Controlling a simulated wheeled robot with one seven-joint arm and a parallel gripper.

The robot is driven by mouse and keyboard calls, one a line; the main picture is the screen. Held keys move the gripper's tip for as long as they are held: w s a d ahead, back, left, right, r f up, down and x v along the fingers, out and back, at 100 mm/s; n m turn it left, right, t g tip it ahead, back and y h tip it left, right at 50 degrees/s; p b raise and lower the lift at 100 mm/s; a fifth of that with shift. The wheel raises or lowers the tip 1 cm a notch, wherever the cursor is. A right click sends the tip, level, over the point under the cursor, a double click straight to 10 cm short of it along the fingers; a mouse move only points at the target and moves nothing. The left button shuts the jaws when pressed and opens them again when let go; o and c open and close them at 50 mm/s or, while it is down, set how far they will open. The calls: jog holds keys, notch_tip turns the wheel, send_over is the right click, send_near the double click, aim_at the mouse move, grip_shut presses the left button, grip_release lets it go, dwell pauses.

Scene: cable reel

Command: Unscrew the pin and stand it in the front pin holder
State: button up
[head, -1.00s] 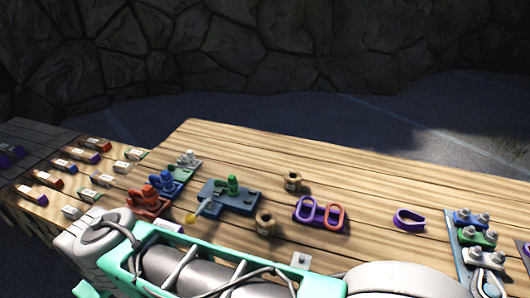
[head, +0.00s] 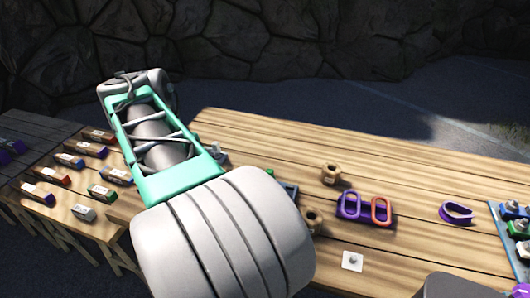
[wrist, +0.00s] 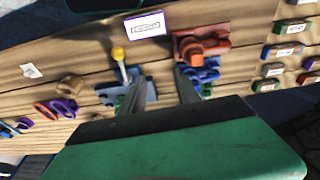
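The pin with a yellow knob (wrist: 118,53) shows in the wrist view, on a blue base (wrist: 112,88) that also carries a green shackle, partly hidden by a finger. In the head view my arm hides the pin. Two tan pin holders stand on the table: the back one (head: 331,173) is clear and the front one (head: 312,220) is partly behind my arm. Both look empty from here. My gripper (wrist: 160,70) is above the table, its two fingers apart with nothing between them. The pin is left of the fingers in the wrist view.
A red shackle block (wrist: 202,45) and a blue one (wrist: 203,72) are right of the fingers. A purple-framed label (wrist: 145,27) lies above them in the picture. A purple-orange ring stand (head: 365,212) and a loose purple ring (head: 456,213) stand right. Small labelled blocks fill the left.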

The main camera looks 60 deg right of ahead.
jog(key=s+d+m+b, duration=0.1)
jog(key=s+d+m, duration=0.3)
jog(key=d+m, duration=0.2)
jog(key=s+d+m+y+b, duration=0.1)
jog(key=s+d+m, duration=0.4)
jog(key=d+m, duration=0.1)
jog(key=s+d+f+m+y+b, duration=0.1)
jog(key=s+d+m, duration=0.3)
jog(key=d+m, duration=0.2)
jog(key=shift+s+d+f+m, duration=0.15)
jog(key=shift+d+m, duration=0.15)
jog(key=shift+d, duration=0.2)
notch_tip(320, 180, down, 4)
jog(key=b, duration=0.4)
jog(key=shift+r, duration=0.35)
jog(key=m, duration=1.8)
